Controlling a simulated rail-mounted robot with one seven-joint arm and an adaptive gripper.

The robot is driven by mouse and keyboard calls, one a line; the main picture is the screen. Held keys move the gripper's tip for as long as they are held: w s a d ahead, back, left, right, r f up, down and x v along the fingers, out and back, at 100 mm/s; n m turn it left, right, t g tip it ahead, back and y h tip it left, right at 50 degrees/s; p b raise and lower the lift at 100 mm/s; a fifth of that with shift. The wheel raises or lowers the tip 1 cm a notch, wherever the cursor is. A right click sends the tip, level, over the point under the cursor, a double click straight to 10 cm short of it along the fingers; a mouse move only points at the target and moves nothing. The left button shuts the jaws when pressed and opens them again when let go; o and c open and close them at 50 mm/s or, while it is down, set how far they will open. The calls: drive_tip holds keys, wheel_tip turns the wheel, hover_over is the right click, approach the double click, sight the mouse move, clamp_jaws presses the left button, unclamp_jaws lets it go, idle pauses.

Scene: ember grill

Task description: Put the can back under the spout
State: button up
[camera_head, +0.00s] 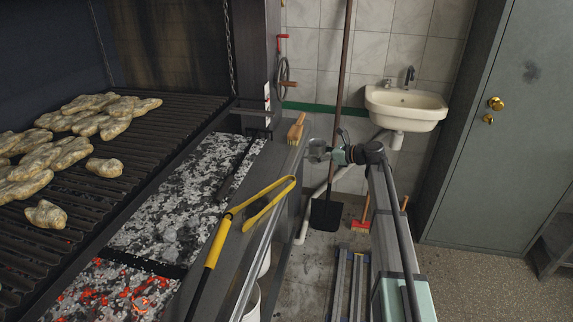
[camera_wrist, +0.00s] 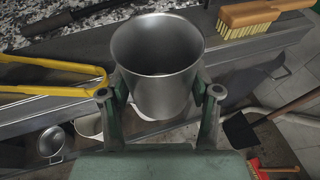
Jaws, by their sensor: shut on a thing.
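The can is a plain, open-topped metal cylinder (camera_wrist: 158,75), upright or nearly so in the wrist view. It looks empty, with a small dark patch at its bottom. My gripper (camera_wrist: 160,98) is shut on it, one green finger on either side of its wall. In the head view my gripper (camera_head: 330,152) is near the grill's front ledge, and the can (camera_head: 317,148) is small and grey there, held in the air. I cannot make out the spout in either view.
A wooden brush (camera_head: 297,130) and yellow tongs (camera_head: 228,222) lie along the grill ledge. Hot coals (camera_head: 110,295) glow at lower left. A small metal pot (camera_wrist: 51,142) shows below the ledge.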

drive_tip(key=shift+w+a+f+n+g, duration=0.15)
drive_tip(key=shift+w+f+n+g, duration=0.05)
drive_tip(key=shift+w+f, duration=0.25)
drive_tip(key=shift+w+a+f+n+g, duration=0.2)
drive_tip(key=shift+w+f, duration=0.15)
drive_tip(key=shift+w, duration=0.2)
drive_tip(key=shift+w+a+y, duration=0.2)
drive_tip(key=shift+a+y, duration=0.05)
drive_tip(key=shift+y, duration=0.05)
drive_tip(key=p, duration=0.2)
hover_over(275, 159)
drive_tip(key=shift+w, duration=0.15)
drive_tip(key=shift+f+p, duration=0.6)
drive_tip(key=shift+f, duration=1.2)
drive_tip(key=o, duration=1.2)
drive_tip(key=shift+f, duration=0.15)
